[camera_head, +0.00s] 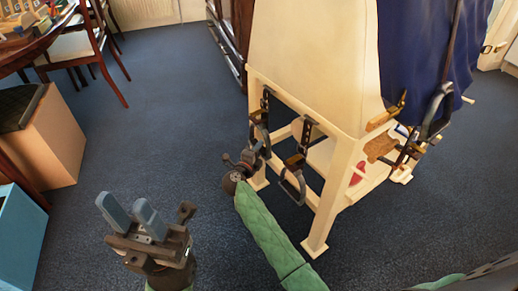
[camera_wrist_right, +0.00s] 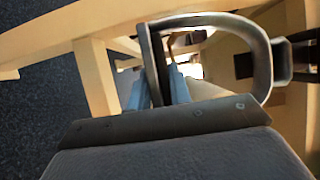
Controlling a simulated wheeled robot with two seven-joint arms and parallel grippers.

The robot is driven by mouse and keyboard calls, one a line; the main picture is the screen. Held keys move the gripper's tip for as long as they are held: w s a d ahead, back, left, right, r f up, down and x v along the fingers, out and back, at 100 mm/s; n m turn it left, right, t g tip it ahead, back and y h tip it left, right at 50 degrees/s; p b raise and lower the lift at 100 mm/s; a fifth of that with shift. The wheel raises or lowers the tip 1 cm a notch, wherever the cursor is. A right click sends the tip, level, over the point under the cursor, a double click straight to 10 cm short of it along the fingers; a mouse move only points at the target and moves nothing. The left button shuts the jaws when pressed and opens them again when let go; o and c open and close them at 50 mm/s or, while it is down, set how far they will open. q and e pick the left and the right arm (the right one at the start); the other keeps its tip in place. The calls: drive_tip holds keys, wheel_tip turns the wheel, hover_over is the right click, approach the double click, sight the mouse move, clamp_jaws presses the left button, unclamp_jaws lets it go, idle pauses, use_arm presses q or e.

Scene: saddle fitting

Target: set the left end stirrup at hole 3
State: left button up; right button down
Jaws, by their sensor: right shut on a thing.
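The left end stirrup (camera_head: 261,131) is a dark metal loop hanging from a dark strap (camera_head: 265,103) at the left end of the wooden stand. My right gripper (camera_head: 256,152) is at its lower part. In the right wrist view, the stirrup (camera_wrist_right: 262,55) is a grey loop, and my right gripper (camera_wrist_right: 160,85) has its blue fingers shut on one side bar of it. The strap's holes are too small to tell apart. My left gripper (camera_head: 124,206) is open and empty, low at the left, away from the stand.
A second stirrup (camera_head: 294,187) hangs to the right on the wooden stand (camera_head: 322,205). Another stirrup (camera_head: 436,112) hangs further right beside the blue cloth (camera_head: 410,55). A cardboard-coloured box (camera_head: 55,140) and chairs (camera_head: 83,45) stand at left. The blue carpet between is clear.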

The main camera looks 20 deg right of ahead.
drive_tip(key=c, duration=1.3)
unclamp_jaws()
drive_tip(key=p+v, duration=0.2)
drive_tip(key=v, duration=0.6)
drive_tip(key=shift+w, duration=0.1)
